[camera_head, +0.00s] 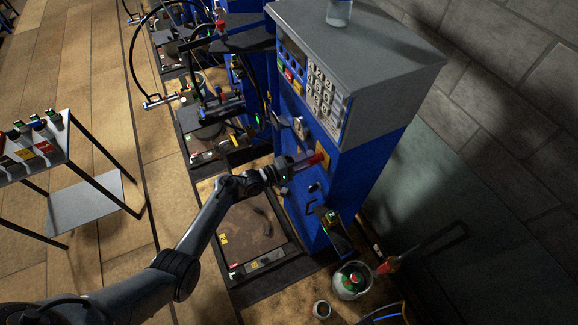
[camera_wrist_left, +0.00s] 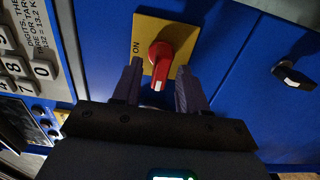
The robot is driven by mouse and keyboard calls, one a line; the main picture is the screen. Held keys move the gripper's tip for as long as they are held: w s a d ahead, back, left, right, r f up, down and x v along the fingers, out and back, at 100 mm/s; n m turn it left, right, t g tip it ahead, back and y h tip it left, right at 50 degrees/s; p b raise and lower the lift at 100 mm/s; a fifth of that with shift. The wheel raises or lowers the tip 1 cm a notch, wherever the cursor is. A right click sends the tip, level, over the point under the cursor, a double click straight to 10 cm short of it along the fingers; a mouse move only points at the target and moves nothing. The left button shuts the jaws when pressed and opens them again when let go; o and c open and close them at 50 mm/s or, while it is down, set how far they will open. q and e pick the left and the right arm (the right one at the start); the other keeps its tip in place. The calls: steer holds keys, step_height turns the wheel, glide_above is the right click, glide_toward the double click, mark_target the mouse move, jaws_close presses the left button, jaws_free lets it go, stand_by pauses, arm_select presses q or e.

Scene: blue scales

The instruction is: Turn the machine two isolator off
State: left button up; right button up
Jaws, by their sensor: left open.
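The isolator is a red rotary knob (camera_wrist_left: 160,60) on a yellow plate (camera_wrist_left: 176,30) on the blue side of the machine. The word ON shows on the plate, left of the knob. A pale mark is near the knob's lower end in the left wrist view. The red knob (camera_head: 318,158) and part of its yellow plate also show in the head view. My left gripper (camera_wrist_left: 158,84) is open, with one finger on each side of the knob's lower end. I cannot tell whether the fingers touch it. The left gripper also shows in the head view (camera_head: 306,161).
The blue machine (camera_head: 352,178) has a grey top and a keypad (camera_head: 321,92). A black handle (camera_wrist_left: 294,76) is right of the isolator. More blue machines stand behind. A side table (camera_head: 85,200) stands at left.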

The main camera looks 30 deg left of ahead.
arm_select(q)
steer(key=v, duration=0.8)
steer(key=shift+s+a, duration=0.2)
steer(key=shift+s, duration=0.2)
steer(key=s+d+f+m+g+y+p, duration=0.15)
steer(key=s+d+f, duration=0.25)
steer(key=s, duration=0.4)
steer(key=s+d+f+m+g+y, duration=0.1)
steer(key=s+d+f+g, duration=0.2)
steer(key=s, duration=0.4)
steer(key=s+a+r+m+g+y, duration=0.3)
steer(key=s+r+m+g+y, duration=0.3)
steer(key=s+r+m, duration=0.4)
steer(key=s+r+y, duration=0.1)
steer(key=s, duration=0.3)
steer(key=shift+s+r+m+g+y+p, duration=0.25)
steer(key=shift+r+m+g+y+p, duration=0.1)
steer(key=shift+r+p, duration=0.05)
